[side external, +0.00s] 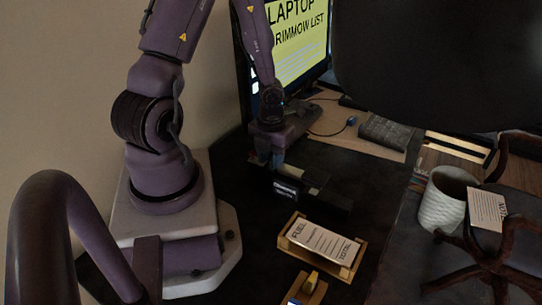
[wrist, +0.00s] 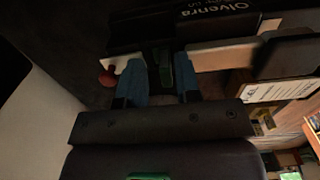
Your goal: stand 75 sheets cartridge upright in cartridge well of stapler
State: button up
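In the side external view, a long black body with a white-lettered label, which looks like the stapler (side external: 287,190), lies on the dark desk. Its lettering also shows upside down at the top of the wrist view (wrist: 222,10). My gripper (side external: 270,158) points down just above its far left part. In the wrist view, the two blue fingers of my gripper (wrist: 160,85) stand apart, with a narrow dark green piece (wrist: 163,70) between them. I cannot tell whether this is the cartridge, or whether the fingers touch it. The cartridge well is not clearly visible.
A wooden tray holding a white card (side external: 320,243) stands in front of the stapler, with a small wooden holder (side external: 307,287) nearer. A monitor (side external: 300,45) and keyboard (side external: 385,134) stand behind.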

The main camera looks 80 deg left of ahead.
jog(key=shift+w, duration=0.15)
jog(key=shift+r, duration=0.65)
notch_tip(320, 180, up, 12)
jog(key=shift+f, duration=0.15)
jog(key=shift+d, duration=0.1)
dwell(0.4)
jog(key=s+d+r+n+t, duration=0.1)
jog(key=d+r+n+t, duration=0.1)
jog(key=d+r+n, duration=0.5)
jog(key=s+d+r+n+t, duration=0.1)
jog(key=d+r+n+t, duration=0.2)
jog(key=n, duration=1.6)
jog(key=d+r, duration=0.4)
jog(key=r, duration=0.2)
jog(key=shift+s+d+n+t, duration=0.3)
jog(key=shift+d+n, duration=0.05)
jog(key=shift+n, duration=0.05)
